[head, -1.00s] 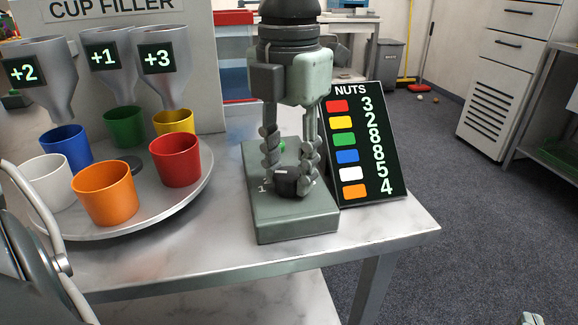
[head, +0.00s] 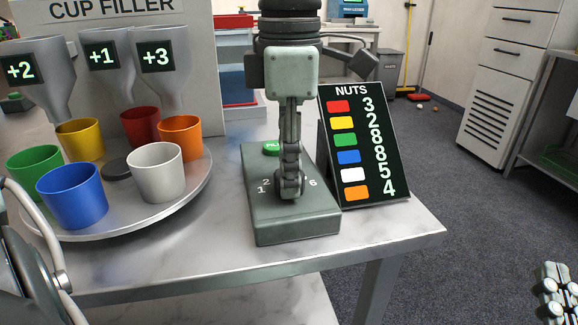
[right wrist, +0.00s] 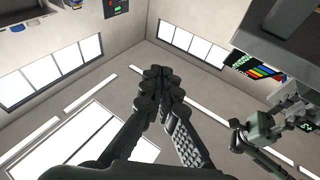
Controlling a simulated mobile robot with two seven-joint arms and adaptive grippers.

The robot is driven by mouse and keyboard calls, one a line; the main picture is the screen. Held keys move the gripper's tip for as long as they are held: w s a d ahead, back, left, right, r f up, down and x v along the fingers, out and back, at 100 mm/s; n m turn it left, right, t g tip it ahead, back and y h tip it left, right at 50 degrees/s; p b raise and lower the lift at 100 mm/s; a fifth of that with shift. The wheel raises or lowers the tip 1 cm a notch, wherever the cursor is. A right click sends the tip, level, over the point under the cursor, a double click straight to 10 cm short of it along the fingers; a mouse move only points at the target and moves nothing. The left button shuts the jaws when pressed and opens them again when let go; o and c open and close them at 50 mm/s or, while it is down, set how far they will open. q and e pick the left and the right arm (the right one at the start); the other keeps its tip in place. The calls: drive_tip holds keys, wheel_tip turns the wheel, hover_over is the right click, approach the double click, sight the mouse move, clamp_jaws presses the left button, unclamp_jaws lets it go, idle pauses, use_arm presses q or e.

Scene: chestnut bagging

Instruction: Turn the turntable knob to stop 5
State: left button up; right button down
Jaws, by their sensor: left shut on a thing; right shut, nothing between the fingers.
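My left gripper (head: 290,185) comes down from above onto the grey control box (head: 295,225) and is shut on the knob, seen edge-on. The knob and its pointer are mostly hidden behind the fingers. The numbers 1, 2 and 6 show around it; 3, 4 and 5 are not readable. The turntable (head: 150,220) carries coloured cups: yellow (head: 80,138), red (head: 140,125) and orange (head: 180,137) at the back by the funnels, green (head: 35,172), blue (head: 72,195) and white (head: 155,172) in front. My right gripper (right wrist: 160,78) is shut and empty, away from the table.
A green button (head: 271,148) is on the box behind the knob. The NUTS board (head: 365,145) stands close to the box's right. Funnels marked +2 (head: 40,70), +1 (head: 110,62) and +3 (head: 160,65) hang over the back cups. The table's front right (head: 390,238) is clear.

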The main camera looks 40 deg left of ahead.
use_arm(q)
drive_tip(key=m, duration=0.2)
drive_tip(key=shift+m, duration=0.4)
drive_tip(key=m, duration=0.3)
drive_tip(key=shift+m, duration=0.3)
drive_tip(key=m, duration=0.2)
drive_tip(key=shift+m+p, duration=0.35)
drive_tip(key=shift+m, duration=1.95)
use_arm(e)
drive_tip(key=shift+w+d+f+g+h, duration=0.3)
drive_tip(key=shift+f+g, duration=0.15)
drive_tip(key=shift+f, duration=0.45)
drive_tip(key=shift+w+d+f+g+h, duration=0.25)
drive_tip(key=shift+f+g, duration=0.25)
drive_tip(key=shift+f, duration=0.4)
drive_tip(key=shift+w+d+f+g+h, duration=0.2)
drive_tip(key=shift+d+f+g+h, duration=0.2)
drive_tip(key=shift+f, duration=0.5)
drive_tip(key=shift+a+f, duration=0.1)
use_arm(q)
drive_tip(key=o, duration=1.2)
drive_tip(key=shift+c, duration=0.2)
